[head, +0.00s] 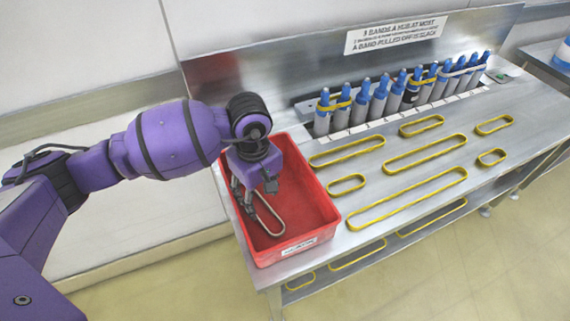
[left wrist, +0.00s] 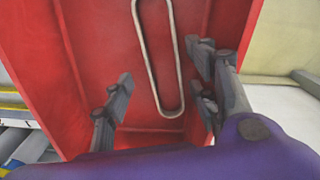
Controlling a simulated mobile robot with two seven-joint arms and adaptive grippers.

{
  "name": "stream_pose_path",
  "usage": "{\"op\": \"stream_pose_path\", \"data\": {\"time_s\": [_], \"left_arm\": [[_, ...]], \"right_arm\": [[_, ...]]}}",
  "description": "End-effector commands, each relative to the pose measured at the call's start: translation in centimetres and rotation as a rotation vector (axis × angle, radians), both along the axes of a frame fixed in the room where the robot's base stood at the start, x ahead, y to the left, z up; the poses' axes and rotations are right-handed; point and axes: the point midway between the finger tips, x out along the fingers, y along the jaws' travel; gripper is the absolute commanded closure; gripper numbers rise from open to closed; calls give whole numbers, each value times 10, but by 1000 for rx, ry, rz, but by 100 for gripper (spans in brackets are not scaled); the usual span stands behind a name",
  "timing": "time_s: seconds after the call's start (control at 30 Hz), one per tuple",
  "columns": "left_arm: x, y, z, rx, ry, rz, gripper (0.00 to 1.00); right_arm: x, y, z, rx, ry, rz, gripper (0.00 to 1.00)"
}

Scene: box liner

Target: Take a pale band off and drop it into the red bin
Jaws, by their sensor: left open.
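A pale, long looped band (head: 282,226) is inside the red bin (head: 325,212), below my left gripper (head: 253,194). In the left wrist view the pale band (left wrist: 179,70) runs between the open fingers of my left gripper (left wrist: 160,82), apart from both, against the red bin (left wrist: 95,40). I cannot tell whether it rests fully on the bin floor. The left gripper is open and empty. Blue-topped grey posts (head: 380,98) stand in a row at the back; a pale band (head: 458,73) appears around posts near the right end. My right gripper is not in view.
Several yellow bands lie flat on the metal table (head: 400,160), including a long one (head: 408,200). Other yellow bands loop around posts, such as the leftmost pair (head: 334,105). A sign (head: 395,35) is on the back panel. More yellow bands lie on the lower shelf (head: 372,262).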

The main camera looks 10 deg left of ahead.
Motion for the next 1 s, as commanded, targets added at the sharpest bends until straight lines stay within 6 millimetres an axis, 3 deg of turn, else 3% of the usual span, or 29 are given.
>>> {"op": "stream_pose_path", "data": {"time_s": [0.17, 0.6, 0.8, 1.0], "left_arm": [[1, 2, 18, 4, -1, 1, 43], [1, 0, 104, 2, -1, 0, 43], [1, 0, 118, 1, 0, 0, 43], [1, 0, 120, 1, 0, 0, 43]], "right_arm": [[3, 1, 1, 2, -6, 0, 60], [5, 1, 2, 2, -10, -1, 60], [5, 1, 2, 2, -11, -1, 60], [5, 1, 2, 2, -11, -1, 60]]}}
